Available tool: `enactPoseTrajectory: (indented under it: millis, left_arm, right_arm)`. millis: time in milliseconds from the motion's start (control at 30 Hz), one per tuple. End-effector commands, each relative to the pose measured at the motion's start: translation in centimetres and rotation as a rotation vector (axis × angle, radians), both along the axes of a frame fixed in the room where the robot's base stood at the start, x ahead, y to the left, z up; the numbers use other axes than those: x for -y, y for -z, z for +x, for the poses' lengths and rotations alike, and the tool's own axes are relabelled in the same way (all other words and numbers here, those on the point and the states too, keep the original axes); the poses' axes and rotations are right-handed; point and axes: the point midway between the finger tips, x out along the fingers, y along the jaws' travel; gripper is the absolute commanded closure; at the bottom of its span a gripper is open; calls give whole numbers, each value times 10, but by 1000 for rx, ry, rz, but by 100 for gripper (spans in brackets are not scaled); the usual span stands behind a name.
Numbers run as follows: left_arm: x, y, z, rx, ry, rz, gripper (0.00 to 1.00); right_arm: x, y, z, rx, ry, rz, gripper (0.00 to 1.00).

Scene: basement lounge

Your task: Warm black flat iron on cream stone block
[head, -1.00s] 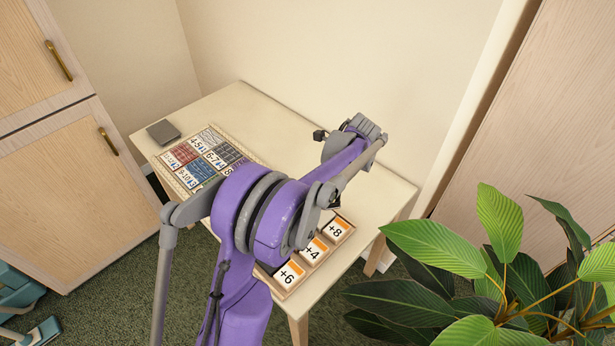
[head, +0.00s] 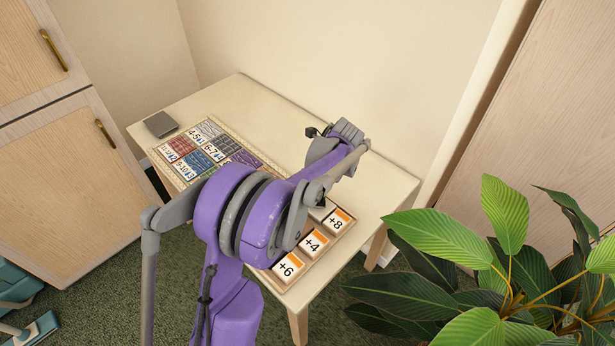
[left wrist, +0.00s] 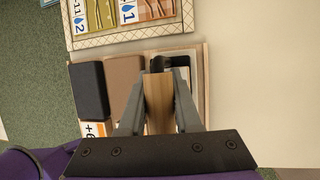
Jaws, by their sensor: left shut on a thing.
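In the left wrist view, my left gripper (left wrist: 158,100) is shut on an upright-looking wooden handle (left wrist: 158,112) with a black end (left wrist: 160,63), which appears to be the flat iron. It is over the tray, in front of the cream block (left wrist: 185,66), which shows partly at the right with a dark edge around it. I cannot tell whether the iron touches the block. In the head view the cream block (head: 322,210) shows partly beside the +8 card; the gripper's fingers and the iron are hidden by my purple arm. My right gripper is not in view.
The tray (left wrist: 205,90) also holds a black block (left wrist: 88,92) and a brown block (left wrist: 124,74). Cards +6 (head: 288,267), +4 (head: 314,242) and +8 (head: 338,220) line its front. A patterned mat (head: 205,150) and grey box (head: 160,125) lie behind. A plant (head: 480,260) stands right.

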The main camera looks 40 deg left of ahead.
Motion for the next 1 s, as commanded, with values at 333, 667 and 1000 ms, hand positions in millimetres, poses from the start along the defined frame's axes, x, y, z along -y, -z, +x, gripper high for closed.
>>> enactPoseTrajectory:
  millis: [333,667,1000]
  left_arm:
    - [0,5,0,0,-1,1,100]
    - [0,7,0,0,-1,1,100]
    - [0,11,0,0,-1,1,100]
  right_arm:
    - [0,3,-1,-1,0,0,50]
    - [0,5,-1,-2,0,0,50]
    - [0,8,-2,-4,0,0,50]
